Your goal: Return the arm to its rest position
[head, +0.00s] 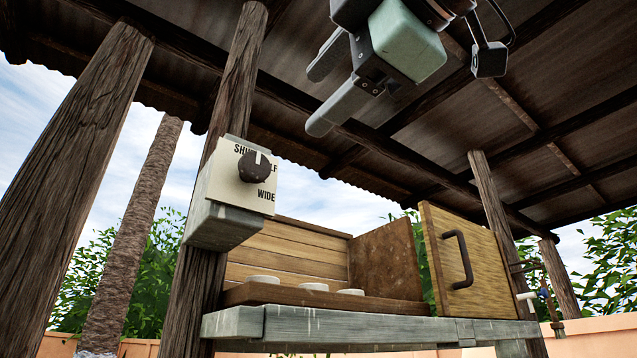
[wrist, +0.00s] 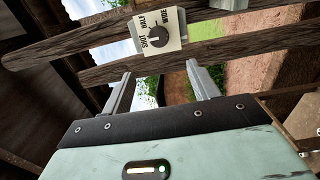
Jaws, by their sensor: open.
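My gripper (head: 332,88) is at the top of the head view, raised under the roof, above and to the right of the dial box. Its two grey fingers are apart with nothing between them. In the wrist view my gripper (wrist: 158,88) also shows open and empty. The dial box (head: 238,185) is fixed to a wooden post and has a black knob (head: 254,167). Its plate reads SHUT, HALF and WIDE, with part of the lettering covered by the knob. The dial plate (wrist: 166,30) also shows in the wrist view, beyond the fingertips and not touched by them.
A grey shelf (head: 370,327) holds an open-fronted wooden box (head: 290,250) with several white discs inside. A wooden door (head: 462,258) with a dark handle stands at its right. Wooden posts (head: 90,150) and roof beams surround my arm. Open air lies between gripper and shelf.

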